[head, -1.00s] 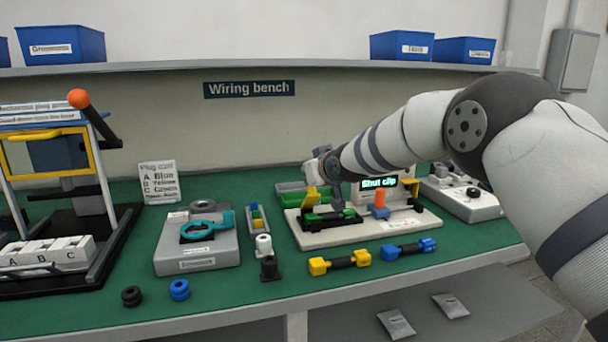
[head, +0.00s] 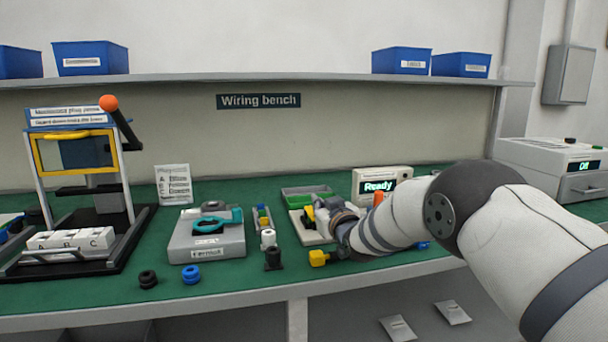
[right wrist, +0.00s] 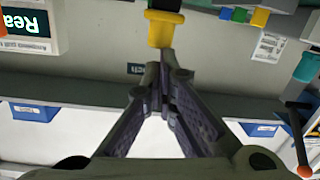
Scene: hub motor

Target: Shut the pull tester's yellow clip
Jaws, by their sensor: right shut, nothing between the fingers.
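The pull tester's pale base (head: 303,232) lies right of the middle of the bench, mostly hidden behind my right arm. Its display box (head: 398,175) reads "Ready". The yellow clip (head: 309,213) shows as a small patch beside my right gripper (head: 320,209); its exact angle is hard to tell. In the right wrist view, a yellow piece (right wrist: 163,30), seemingly the clip, is just beyond the tips of my right gripper (right wrist: 165,62). The fingers are shut and empty; whether they touch it is unclear. My left gripper is out of view.
A yellow-ended cable piece (head: 319,258) lies in front of the tester under my arm. Left of it are a black connector (head: 273,259), a grey fixture (head: 190,250) with a teal part and a press (head: 82,236). A grey machine (head: 545,170) stands at right.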

